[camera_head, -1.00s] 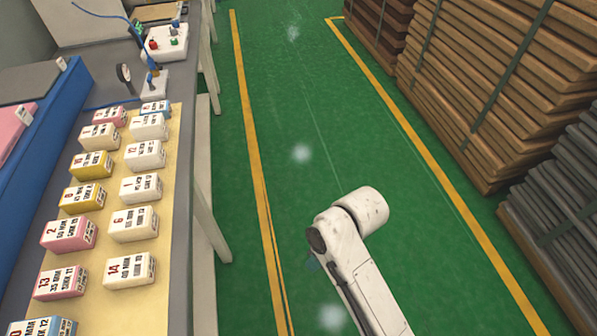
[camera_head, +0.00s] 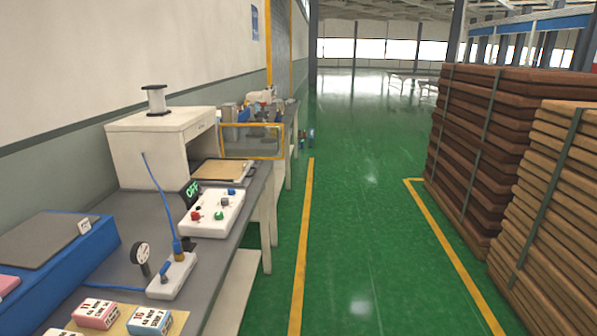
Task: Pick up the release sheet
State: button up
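No sheet clearly marked as the release sheet can be made out. A flat tan board or sheet with a dark edge (camera_head: 222,170) lies on the grey workbench (camera_head: 112,205), just past the white control box; whether it is the release sheet I cannot tell. My gripper and arm are out of view.
A white control box (camera_head: 212,214) with coloured buttons, a small dial gauge (camera_head: 142,255) and labelled blocks (camera_head: 95,313) stand on the bench. A white cabinet (camera_head: 160,140) is behind. Stacked brown slabs (camera_head: 545,180) line the right. The green floor aisle (camera_head: 370,235) is clear.

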aim_at(213, 169)
jog(key=i+z, duration=0.2)
jog(key=i, duration=1.7)
